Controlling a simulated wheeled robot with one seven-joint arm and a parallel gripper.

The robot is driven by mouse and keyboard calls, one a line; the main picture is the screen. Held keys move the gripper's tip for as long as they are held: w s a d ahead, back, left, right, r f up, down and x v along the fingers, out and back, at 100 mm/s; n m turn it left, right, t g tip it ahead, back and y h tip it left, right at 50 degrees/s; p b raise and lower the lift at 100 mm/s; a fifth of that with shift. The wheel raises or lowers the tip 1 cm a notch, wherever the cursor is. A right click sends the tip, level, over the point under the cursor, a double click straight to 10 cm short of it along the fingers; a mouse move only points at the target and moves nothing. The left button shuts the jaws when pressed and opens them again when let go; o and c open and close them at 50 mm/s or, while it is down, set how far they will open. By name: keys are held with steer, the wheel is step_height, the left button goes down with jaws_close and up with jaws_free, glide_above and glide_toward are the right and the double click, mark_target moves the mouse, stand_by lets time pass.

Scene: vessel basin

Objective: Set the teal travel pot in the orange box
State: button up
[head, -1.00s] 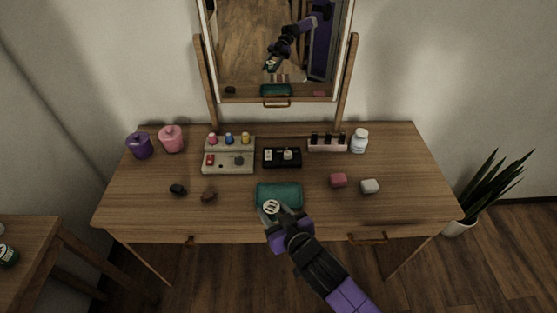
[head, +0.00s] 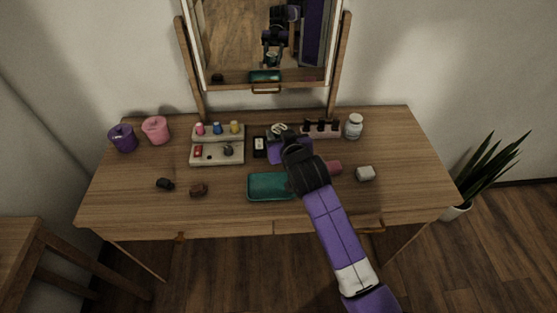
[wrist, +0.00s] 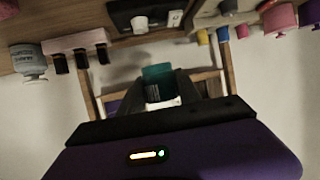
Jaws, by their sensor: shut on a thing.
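The teal travel pot shows in the wrist view (wrist: 158,72) as a teal piece with a pale label. My gripper (wrist: 160,90) is shut on it, with a dark finger on each side. In the head view the pot's pale round top (head: 278,129) shows at the end of my gripper (head: 280,137). The gripper is over the back middle of the desk, in front of the mirror, and covers part of a black tray (head: 259,154). I see no orange box in either view.
A teal tray (head: 262,187) lies at the desk's front middle. A grey stepped rack (head: 228,159) is left, a pink holder with dark bottles (head: 319,133) right, beside a white jar (head: 354,127). A white block (head: 365,174) is nearer. The mirror (head: 262,35) stands behind.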

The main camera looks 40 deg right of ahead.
mark_target(280, 168)
step_height(280, 168, down, 12)
steer(key=shift+r+b, duration=0.1)
steer(key=shift+b, duration=0.3)
steer(key=shift+s+f+b, duration=0.2)
steer(key=shift+f+b, duration=0.5)
steer(key=shift+f, duration=0.05)
steer(key=o, duration=1.3)
steer(key=shift+f, duration=0.1)
steer(key=shift+r+p, duration=0.5)
steer(key=shift+p, duration=0.05)
steer(key=v, duration=1.2)
steer(key=shift+w+r+b, duration=0.15)
steer(key=shift+r+b, duration=0.15)
steer(key=shift+r, duration=0.05)
